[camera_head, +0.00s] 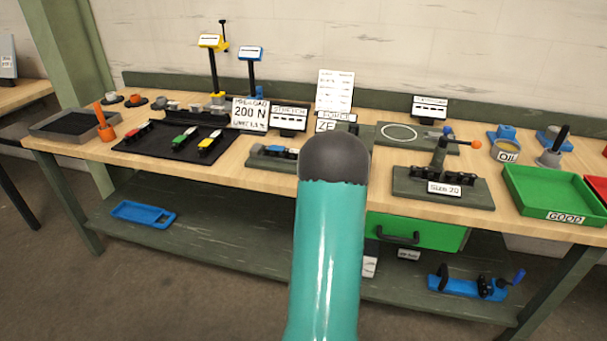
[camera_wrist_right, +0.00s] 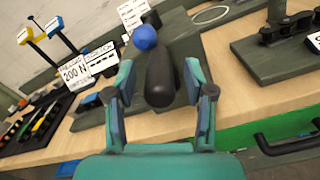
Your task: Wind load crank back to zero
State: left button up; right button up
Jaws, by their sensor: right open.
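In the right wrist view my right gripper (camera_wrist_right: 160,72) is open, its teal fingers spread to either side of a dark rounded handle (camera_wrist_right: 160,85). The handle looks like the load crank's grip; whether it lies between the fingers or beyond them I cannot tell. A blue ball (camera_wrist_right: 145,37) sits just past its upper end. In the head view a teal arm link of mine with a dark cap fills the middle and hides this gripper and the handle. A blue and grey device on a dark base (camera_head: 262,160) shows left of the link. My left gripper is not in view.
A 200 N sign (camera_head: 250,114) and a small display (camera_head: 289,119) stand behind the device. To the right are a dark stand with an orange-knobbed lever (camera_head: 443,183) and a green tray (camera_head: 557,200). A black mat (camera_head: 140,147) with coloured tools lies left. A green drawer (camera_head: 415,232) hangs below.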

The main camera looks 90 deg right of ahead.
jog(key=w+a, duration=0.2)
jog(key=a, duration=0.8)
jog(key=shift+a, duration=0.3)
